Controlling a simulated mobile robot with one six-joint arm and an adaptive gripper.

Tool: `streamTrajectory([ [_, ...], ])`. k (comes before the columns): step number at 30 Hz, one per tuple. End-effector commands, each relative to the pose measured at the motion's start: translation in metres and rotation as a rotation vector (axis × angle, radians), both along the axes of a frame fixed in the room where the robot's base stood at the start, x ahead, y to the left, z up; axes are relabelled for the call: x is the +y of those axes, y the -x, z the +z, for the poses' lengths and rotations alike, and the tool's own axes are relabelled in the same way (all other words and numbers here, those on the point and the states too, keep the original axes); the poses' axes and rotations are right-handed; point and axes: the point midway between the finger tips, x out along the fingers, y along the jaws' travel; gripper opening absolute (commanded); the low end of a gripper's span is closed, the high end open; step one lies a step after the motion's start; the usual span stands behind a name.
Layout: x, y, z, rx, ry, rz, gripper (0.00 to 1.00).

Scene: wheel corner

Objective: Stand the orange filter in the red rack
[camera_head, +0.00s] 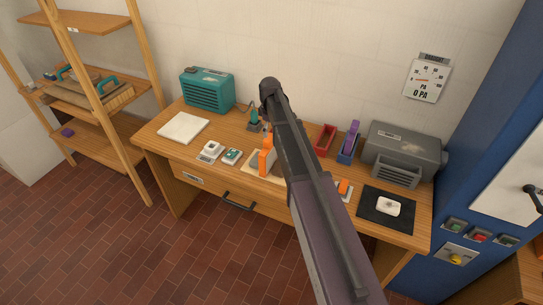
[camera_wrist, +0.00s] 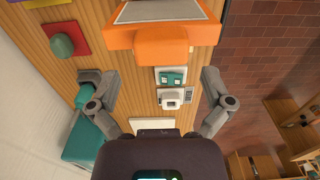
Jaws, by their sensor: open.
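The orange filter (camera_head: 266,158) stands upright on the desk near its front middle, partly hidden by my arm in the head view. In the wrist view the filter (camera_wrist: 165,45) is large at the top, with a grey face inside an orange frame. The red rack (camera_head: 326,139) is on the desk to the right of my arm, and it looks empty. My gripper (camera_wrist: 148,76) is open, with its two fingers spread and nothing between them. The filter lies beyond the fingertips, apart from them as far as I can see. In the head view my arm mostly hides the gripper.
A blue rack (camera_head: 346,156) holding a purple filter (camera_head: 351,136) stands right of the red rack, beside a grey machine (camera_head: 404,150). A black mat (camera_head: 372,213) lies at the right. A red plate with a green knob (camera_wrist: 63,45) shows in the wrist view. A teal box (camera_head: 207,90) stands back left.

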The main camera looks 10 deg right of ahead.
Motion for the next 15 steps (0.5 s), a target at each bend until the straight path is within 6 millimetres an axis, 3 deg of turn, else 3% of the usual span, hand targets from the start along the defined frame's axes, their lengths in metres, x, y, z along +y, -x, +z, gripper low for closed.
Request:
streamTrajectory([
  [15,0.002,0.000,-0.013,0.000,0.000,0.001,1.00],
])
